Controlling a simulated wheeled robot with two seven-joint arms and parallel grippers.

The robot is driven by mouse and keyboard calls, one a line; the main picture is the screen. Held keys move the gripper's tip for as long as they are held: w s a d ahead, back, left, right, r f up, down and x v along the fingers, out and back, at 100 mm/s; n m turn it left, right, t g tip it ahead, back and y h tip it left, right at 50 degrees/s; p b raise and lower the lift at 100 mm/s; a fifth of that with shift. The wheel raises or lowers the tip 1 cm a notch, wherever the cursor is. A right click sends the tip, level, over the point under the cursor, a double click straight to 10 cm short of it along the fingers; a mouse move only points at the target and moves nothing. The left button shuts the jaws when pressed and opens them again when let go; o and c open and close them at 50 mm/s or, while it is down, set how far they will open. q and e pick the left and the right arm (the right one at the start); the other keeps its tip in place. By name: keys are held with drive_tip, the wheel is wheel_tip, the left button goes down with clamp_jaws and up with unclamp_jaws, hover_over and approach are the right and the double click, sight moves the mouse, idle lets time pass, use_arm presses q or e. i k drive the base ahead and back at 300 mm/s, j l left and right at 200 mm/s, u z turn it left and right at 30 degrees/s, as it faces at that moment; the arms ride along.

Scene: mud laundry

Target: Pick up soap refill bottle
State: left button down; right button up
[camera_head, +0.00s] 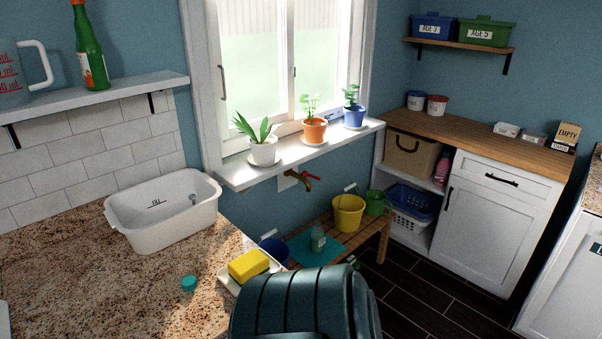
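A small translucent green bottle (318,238) stands on a teal mat (304,252) on the low wooden bench below the window. A taller green bottle (89,45) with an orange-and-white label stands on the upper left shelf, and a pink bottle (441,172) stands in the cabinet's open side. No readable label shows which of them is the soap refill bottle. Neither of my grippers is in view.
A white tub (164,210), a yellow sponge (249,265) on a tray and a teal cap (188,283) are on the granite counter (110,305). A large dark ribbed form blocks the bottom centre. A yellow bucket (348,214) stands on the bench (373,235). Dark floor (410,295) shows between bench and cabinets.

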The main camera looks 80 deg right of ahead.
sight(317, 236)
drive_tip(key=z, duration=2.85)
drive_tip(key=i+l, duration=0.1)
drive_tip(key=l, duration=0.4)
drive_tip(key=i+l, duration=0.15)
drive_tip(key=l, duration=0.35)
drive_tip(key=i+l, duration=0.1)
drive_tip(key=l, duration=0.35)
drive_tip(key=u, duration=1.9)
